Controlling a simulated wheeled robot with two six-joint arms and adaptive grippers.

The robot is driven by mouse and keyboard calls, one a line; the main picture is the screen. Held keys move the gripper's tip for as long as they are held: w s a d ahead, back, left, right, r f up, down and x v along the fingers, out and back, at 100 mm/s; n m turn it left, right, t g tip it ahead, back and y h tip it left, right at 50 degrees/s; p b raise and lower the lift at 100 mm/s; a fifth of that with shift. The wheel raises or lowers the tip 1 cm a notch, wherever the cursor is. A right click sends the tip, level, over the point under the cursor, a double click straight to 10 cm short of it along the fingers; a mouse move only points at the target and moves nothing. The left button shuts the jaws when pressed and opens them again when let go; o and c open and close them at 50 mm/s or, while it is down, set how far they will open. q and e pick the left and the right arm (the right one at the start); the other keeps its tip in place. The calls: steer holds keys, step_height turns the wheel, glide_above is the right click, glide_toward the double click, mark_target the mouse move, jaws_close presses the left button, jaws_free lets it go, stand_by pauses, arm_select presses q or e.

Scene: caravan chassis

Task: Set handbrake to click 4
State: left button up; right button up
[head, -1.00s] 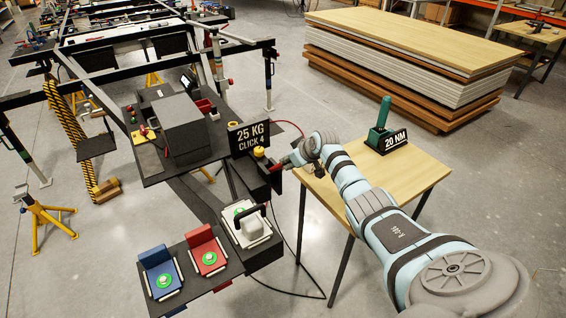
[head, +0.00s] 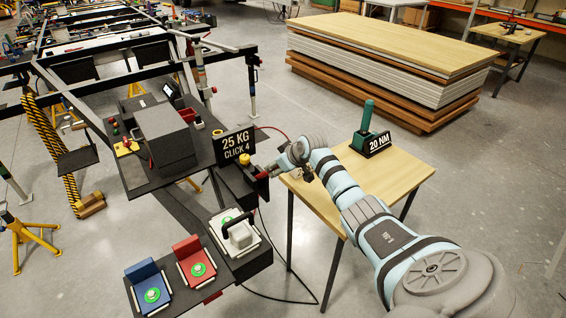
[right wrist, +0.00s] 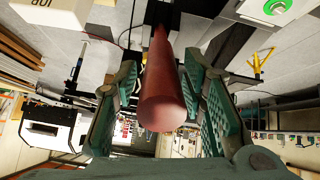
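The handbrake's red cylindrical handle (right wrist: 163,90) points toward the camera in the right wrist view. In the head view only a small red part of it (head: 262,175) shows at the black housing (head: 238,186). My right gripper (head: 271,170) is at this handle. In the right wrist view the green finger pads of my right gripper (right wrist: 162,75) stand on both sides of the handle, with narrow gaps, so it looks open around it. A black sign (head: 237,146) reading "25 KG CLICK 4" stands above the housing. My left gripper is not in view.
A wooden table (head: 398,180) under my right arm holds a green tool (head: 366,118) and a "20 NM" sign (head: 377,145). Blue (head: 148,285) and red (head: 194,262) seat-shaped pieces and a white handled block (head: 239,235) sit front left. A board stack (head: 390,70) stands behind.

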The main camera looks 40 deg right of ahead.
steer(key=v, duration=1)
steer(key=shift+a, duration=0.15)
